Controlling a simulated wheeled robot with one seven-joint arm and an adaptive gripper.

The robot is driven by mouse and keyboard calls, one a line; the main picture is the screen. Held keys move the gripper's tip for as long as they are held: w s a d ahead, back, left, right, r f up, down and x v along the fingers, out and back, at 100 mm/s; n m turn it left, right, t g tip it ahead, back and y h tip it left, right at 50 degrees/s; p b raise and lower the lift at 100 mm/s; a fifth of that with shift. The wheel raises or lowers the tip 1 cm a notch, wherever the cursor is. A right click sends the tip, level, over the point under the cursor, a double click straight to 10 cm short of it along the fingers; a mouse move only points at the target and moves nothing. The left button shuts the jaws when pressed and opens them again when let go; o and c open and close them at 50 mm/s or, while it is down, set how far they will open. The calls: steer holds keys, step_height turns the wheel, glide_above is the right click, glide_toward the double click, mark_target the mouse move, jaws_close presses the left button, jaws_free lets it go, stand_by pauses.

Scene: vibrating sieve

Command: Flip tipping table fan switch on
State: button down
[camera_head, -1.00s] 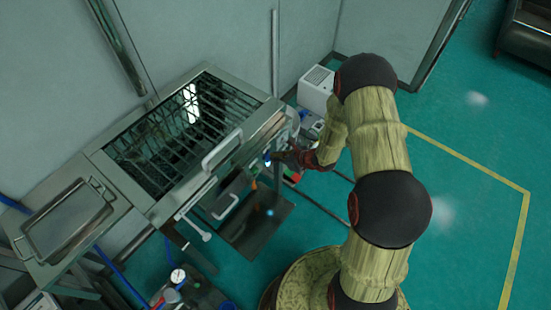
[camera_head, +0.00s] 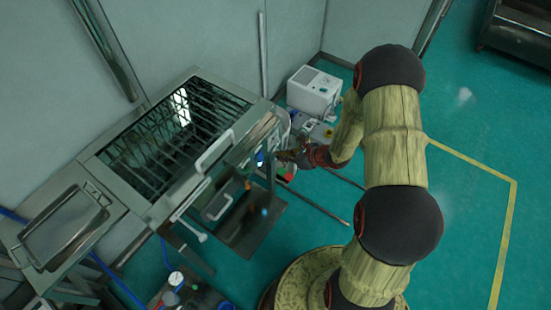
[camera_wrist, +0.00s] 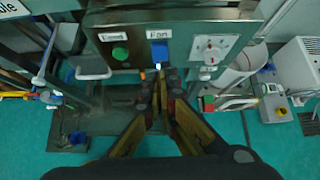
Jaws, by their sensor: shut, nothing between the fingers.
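The tipping table (camera_head: 150,208) stands at the left in the head view, with a control panel on its right end. In the wrist view the panel (camera_wrist: 182,22) carries a blue switch (camera_wrist: 158,48) under a "Fan" label. A small bright spot shows at the switch's lower edge. My gripper (camera_wrist: 160,74) is shut and empty, its fingertips just below the blue switch in the picture. Whether they touch it I cannot tell. In the head view my gripper (camera_head: 280,155) is at the panel's right side, and the switch is small and hard to make out.
A green button (camera_wrist: 120,53) labelled "Feed" is left of the switch, and a white dial (camera_wrist: 210,48) is to its right. A white box (camera_head: 314,92) stands on the floor behind. A metal tray (camera_head: 68,230) sits at the left.

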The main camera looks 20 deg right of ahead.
steer(key=s+r, duration=0.1)
steer(key=d+r, duration=0.1)
steer(key=r, duration=0.1)
steer(key=shift+s, duration=0.4)
